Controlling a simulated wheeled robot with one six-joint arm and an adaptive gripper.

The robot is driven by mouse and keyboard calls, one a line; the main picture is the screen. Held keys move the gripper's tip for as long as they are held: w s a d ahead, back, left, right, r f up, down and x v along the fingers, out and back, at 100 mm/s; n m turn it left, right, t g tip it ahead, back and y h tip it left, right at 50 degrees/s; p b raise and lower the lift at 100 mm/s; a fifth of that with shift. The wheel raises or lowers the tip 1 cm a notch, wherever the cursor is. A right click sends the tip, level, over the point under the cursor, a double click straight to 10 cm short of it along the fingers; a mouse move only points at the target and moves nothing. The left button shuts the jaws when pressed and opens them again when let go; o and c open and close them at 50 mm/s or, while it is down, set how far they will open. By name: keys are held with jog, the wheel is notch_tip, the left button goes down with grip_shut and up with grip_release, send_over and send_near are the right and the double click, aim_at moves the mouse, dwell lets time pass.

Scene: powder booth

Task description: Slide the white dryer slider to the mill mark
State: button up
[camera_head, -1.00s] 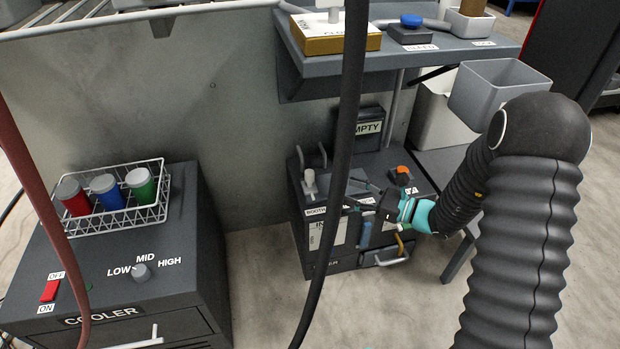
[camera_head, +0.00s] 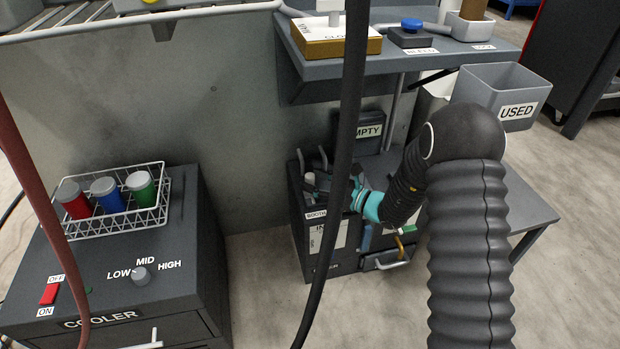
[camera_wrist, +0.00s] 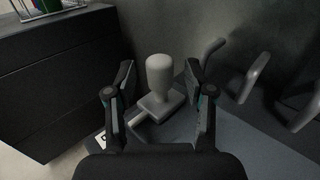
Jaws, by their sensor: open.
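The white slider knob (camera_wrist: 159,76) stands upright on a small square base on top of the dark dryer box (camera_head: 300,225). In the wrist view it is between the two spread fingers of my gripper (camera_wrist: 159,92), with a gap on each side. In the head view the knob (camera_head: 309,180) shows only partly, at the left of my gripper (camera_head: 325,180), and a dark hanging hose crosses in front. My gripper is open and empty. A label strip shows below the knob, partly hidden. I cannot make out the mill mark.
Grey curved handles (camera_wrist: 258,75) rise beside the knob on the right in the wrist view. The cooler (camera_head: 150,265) stands at the left with a wire basket of canisters. A dark hose (camera_head: 345,120) hangs in front of the box. A USED bin (camera_head: 495,90) is at the right.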

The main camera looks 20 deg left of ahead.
jog(key=shift+x, duration=1)
grip_shut()
jog(key=shift+d, duration=0.1)
